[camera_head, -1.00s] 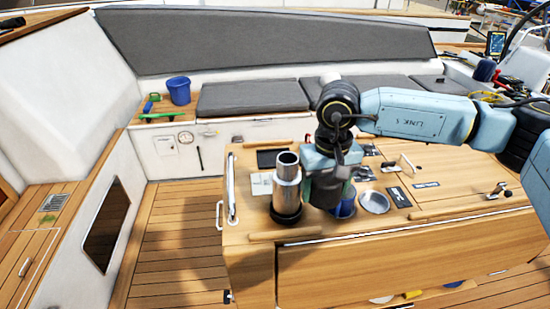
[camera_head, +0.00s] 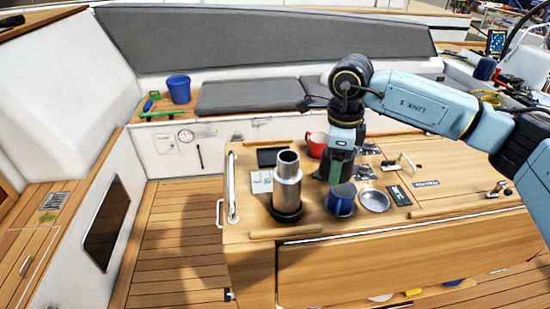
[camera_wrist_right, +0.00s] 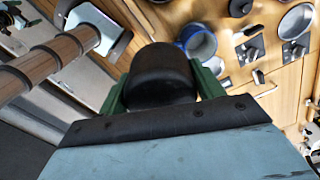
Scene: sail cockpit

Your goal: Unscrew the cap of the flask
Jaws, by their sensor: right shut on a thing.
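The flask (camera_head: 286,188) is a silver cylinder standing upright in a dark base ring at the front left of the wooden table. Its narrower silver neck is bare. My right gripper (camera_head: 336,178) is to the right of the flask, apart from it, behind a blue mug. In the right wrist view its green fingers are shut on a black rounded cap (camera_wrist_right: 160,76), held clear of the flask. In the head view the cap is mostly hidden or too dark to tell from the gripper. My left gripper is not in view.
A blue mug (camera_head: 341,200) stands right in front of the right gripper, with a round metal dish (camera_head: 374,201) beside it. A red mug (camera_head: 316,145) stands behind. A wooden rail (camera_head: 282,233) edges the table front left.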

